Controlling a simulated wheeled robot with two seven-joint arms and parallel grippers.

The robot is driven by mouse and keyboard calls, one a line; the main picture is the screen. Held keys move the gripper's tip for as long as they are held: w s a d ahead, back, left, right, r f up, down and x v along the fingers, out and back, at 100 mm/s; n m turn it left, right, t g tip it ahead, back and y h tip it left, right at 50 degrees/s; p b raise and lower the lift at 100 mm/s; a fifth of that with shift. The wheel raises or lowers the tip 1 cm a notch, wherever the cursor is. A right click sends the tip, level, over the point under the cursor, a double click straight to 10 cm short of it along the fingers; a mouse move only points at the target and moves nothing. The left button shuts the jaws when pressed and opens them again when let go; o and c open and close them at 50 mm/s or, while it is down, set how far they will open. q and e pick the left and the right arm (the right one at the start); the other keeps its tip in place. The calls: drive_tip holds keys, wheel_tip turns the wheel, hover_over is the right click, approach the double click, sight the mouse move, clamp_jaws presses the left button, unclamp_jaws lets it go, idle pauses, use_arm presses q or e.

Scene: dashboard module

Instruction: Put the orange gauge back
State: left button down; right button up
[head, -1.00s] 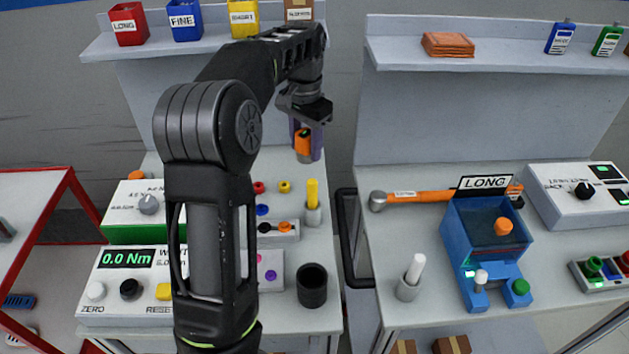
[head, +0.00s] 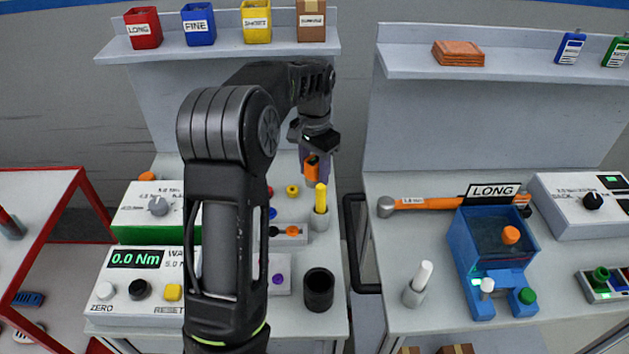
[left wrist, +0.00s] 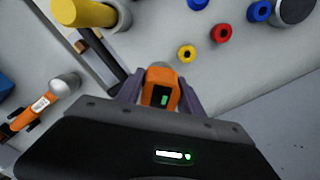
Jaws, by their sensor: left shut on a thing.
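The orange gauge (head: 312,169) is small, with a grey end and a green display that shows in the left wrist view (left wrist: 160,92). My left gripper (head: 316,165) is shut on it, with one purple finger on each side. It is held above the back right part of the left bench, behind the yellow stick in its grey holder (head: 320,199). A gauge tray with colored rings (head: 287,232) lies on the bench in front of it, partly hidden by my left arm. My right gripper is not in view.
A black cup (head: 319,290) stands at the bench's front right. A torque readout box (head: 137,259) and a green-fronted box (head: 139,233) stand left. A gap with a black handle (head: 361,243) separates the benches. The right bench bears a blue LONG station (head: 466,262) and an orange wrench (head: 430,204).

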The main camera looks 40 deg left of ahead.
sight(314, 160)
use_arm(q)
drive_tip(key=shift+f, duration=1.85)
drive_tip(key=shift+f, duration=0.1)
drive_tip(key=c, duration=0.7)
unclamp_jaws()
drive_tip(key=shift+c, duration=0.2)
wheel_tip(314, 160, up, 12)
drive_tip(key=shift+r, duration=0.1)
